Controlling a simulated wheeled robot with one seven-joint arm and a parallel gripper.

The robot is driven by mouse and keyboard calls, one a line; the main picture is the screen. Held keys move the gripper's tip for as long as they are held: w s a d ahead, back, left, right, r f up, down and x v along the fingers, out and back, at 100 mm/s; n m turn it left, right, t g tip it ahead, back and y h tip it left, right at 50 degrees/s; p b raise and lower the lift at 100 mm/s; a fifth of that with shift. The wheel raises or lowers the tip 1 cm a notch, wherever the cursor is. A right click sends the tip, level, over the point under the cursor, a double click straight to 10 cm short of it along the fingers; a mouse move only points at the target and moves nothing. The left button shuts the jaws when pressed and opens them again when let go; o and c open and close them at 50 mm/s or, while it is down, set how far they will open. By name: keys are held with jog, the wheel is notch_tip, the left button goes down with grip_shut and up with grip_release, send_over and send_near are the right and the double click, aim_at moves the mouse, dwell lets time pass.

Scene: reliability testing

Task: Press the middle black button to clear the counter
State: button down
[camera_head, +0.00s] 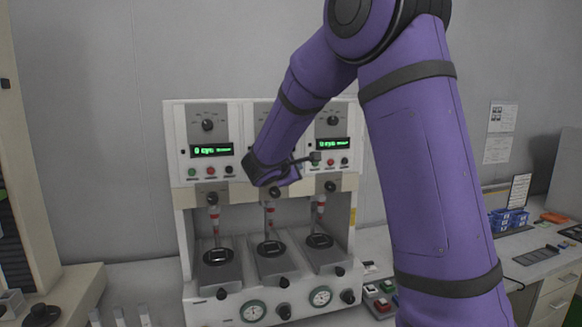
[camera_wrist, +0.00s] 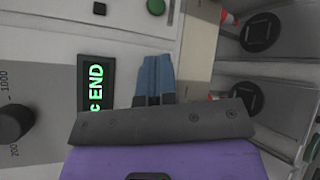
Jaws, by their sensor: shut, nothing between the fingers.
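The white test machine (camera_head: 182,125) stands against the wall with side-by-side panels, each with a knob, display and button row. My gripper (camera_head: 270,178) is in front of its middle panel, and my arm hides most of that panel. The middle black button cannot be made out in either view. In the wrist view, my gripper's blue fingers (camera_wrist: 154,75) are together and empty, over the panel beside the display (camera_wrist: 96,90), which shows green letters ending in "END". Whether the fingertips touch the panel I cannot tell. A green button (camera_wrist: 156,6) shows beyond the fingers.
The left panel has its own display (camera_head: 212,150) and black button (camera_head: 229,170). Several round black pads sit lower in the machine. Blue bins (camera_head: 508,219) stand on the right-hand bench.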

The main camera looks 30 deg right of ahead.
jog(key=shift+w, duration=0.1)
jog(key=shift+w+d, duration=0.1)
jog(key=shift+w, duration=0.2)
jog(key=shift+w+d, duration=0.1)
jog(key=shift+w, duration=0.25)
dwell(0.9)
jog(key=shift+s, duration=0.1)
jog(key=shift+s+a, duration=0.25)
jog(key=shift+s, duration=0.4)
jog(key=shift+s, duration=0.1)
jog(key=shift+s+a, duration=0.2)
jog(key=shift+s, duration=0.6)
jog(key=shift+s+a, duration=0.25)
jog(key=shift+s, duration=0.5)
jog(key=shift+s+a, duration=0.2)
jog(key=shift+s, duration=0.6)
